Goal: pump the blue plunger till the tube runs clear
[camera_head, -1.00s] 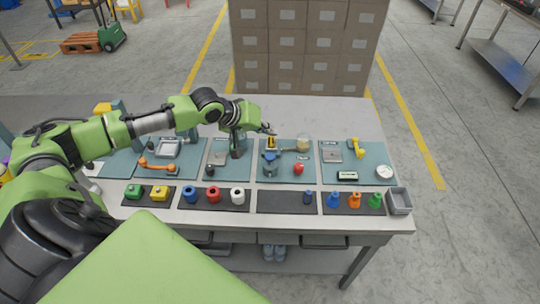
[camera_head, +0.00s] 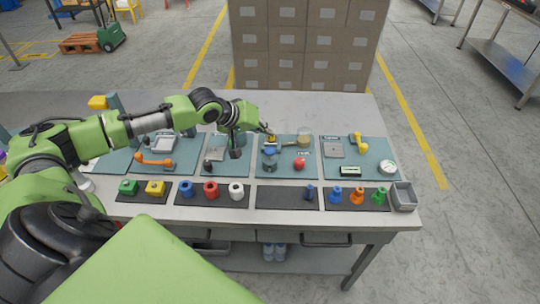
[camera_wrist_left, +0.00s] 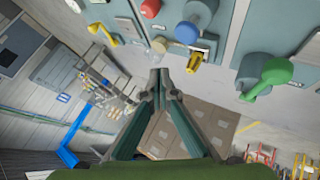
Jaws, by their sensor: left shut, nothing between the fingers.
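In the left wrist view the closed fingers (camera_wrist_left: 173,82) point toward a yellow nozzle (camera_wrist_left: 195,61) and a blue part (camera_wrist_left: 187,32). My right gripper is out of view.
A red knob (camera_head: 299,163) sits right of the pump. A grey bin (camera_head: 403,197) is at the right corner. Stacked cartons (camera_head: 305,45) stand behind the table.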

